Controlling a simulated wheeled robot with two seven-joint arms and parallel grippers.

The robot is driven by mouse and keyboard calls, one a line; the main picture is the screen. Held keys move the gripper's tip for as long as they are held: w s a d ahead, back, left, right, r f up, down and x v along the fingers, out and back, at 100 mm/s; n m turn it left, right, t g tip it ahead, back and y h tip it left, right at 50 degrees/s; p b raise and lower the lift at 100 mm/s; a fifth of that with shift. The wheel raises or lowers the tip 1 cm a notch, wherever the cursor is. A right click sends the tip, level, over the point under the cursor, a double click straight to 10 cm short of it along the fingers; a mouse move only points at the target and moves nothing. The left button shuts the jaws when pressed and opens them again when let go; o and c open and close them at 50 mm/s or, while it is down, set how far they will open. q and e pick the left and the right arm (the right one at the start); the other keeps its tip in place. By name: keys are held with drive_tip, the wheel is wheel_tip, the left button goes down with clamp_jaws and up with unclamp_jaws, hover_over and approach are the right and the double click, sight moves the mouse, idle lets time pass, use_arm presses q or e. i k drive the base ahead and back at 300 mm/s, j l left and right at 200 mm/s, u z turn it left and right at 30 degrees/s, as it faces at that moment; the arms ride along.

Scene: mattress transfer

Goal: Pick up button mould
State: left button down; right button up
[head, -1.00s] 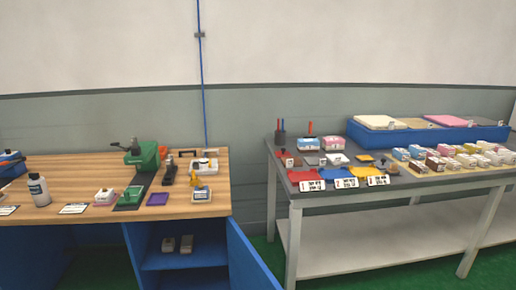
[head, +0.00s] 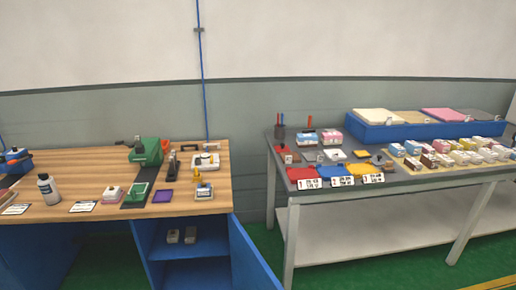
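I cannot tell for certain which thing is the button mould. On the wooden bench above are a green hand press (head: 146,150), a green block (head: 138,192) on a dark strip, and a purple square (head: 162,196). A small yellow and white device (head: 203,189) stands near the bench's right edge. Neither of my grippers shows in the head view.
The blue cabinet door (head: 252,255) stands open into the gap between the wooden bench (head: 75,165) and the grey table (head: 283,185). The table carries red, blue and yellow mats, small boxes and a blue bin (head: 365,132). Green floor shows between them.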

sight(48, 189)
drive_tip(key=l+u, duration=0.1)
drive_tip(key=u, duration=0.6)
drive_tip(key=i+l+u, duration=0.15)
drive_tip(key=l+u, duration=0.2)
drive_tip(key=l, duration=0.45)
drive_tip(key=l+u, duration=0.35)
drive_tip(key=l, duration=0.45)
drive_tip(key=l+u, duration=0.35)
drive_tip(key=l, duration=0.9)
drive_tip(key=k+l, duration=0.1)
drive_tip(key=l, duration=0.25)
drive_tip(key=j, duration=0.7)
drive_tip(key=i+j, duration=0.15)
drive_tip(key=j, duration=0.6)
drive_tip(key=i+j, duration=0.55)
drive_tip(key=j, duration=0.3)
drive_tip(key=i+j, duration=0.55)
drive_tip(key=j, duration=0.3)
